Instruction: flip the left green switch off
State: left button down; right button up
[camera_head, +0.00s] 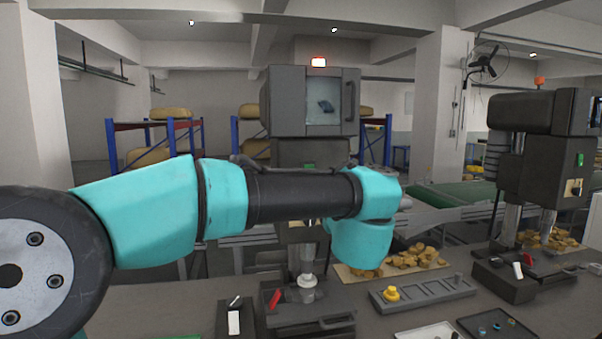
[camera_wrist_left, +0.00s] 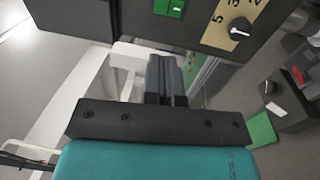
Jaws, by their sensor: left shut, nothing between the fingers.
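The left machine's green switch (camera_head: 309,166) shows just above my left arm in the head view. In the left wrist view the green switch (camera_wrist_left: 169,8) sits on a dark panel at the top edge, beside a round dial (camera_wrist_left: 239,30). My left gripper (camera_wrist_left: 165,60) is shut and empty, its fingertips just below the panel and the switch in that picture; I cannot tell whether they touch the panel. In the head view my left arm crosses the front of the left machine and hides its lower panel and the fingers. My right gripper is not in view.
A second machine with its own green switch (camera_head: 580,160) stands at the right. On the table are a grey rack (camera_head: 425,292) with a yellow piece (camera_head: 391,294), a black tray (camera_head: 497,326), and dark boxes with levers.

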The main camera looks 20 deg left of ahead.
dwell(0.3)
pick_arm(q)
jog(key=x, duration=1.4)
jog(key=shift+w+a+r, duration=0.1)
jog(key=shift+w, duration=0.05)
dwell(0.3)
jog(key=r+v, duration=0.3)
jog(key=v, duration=1)
jog(key=shift+s+d, duration=0.3)
jog(key=shift+s, duration=0.2)
jog(key=shift+r, duration=0.1)
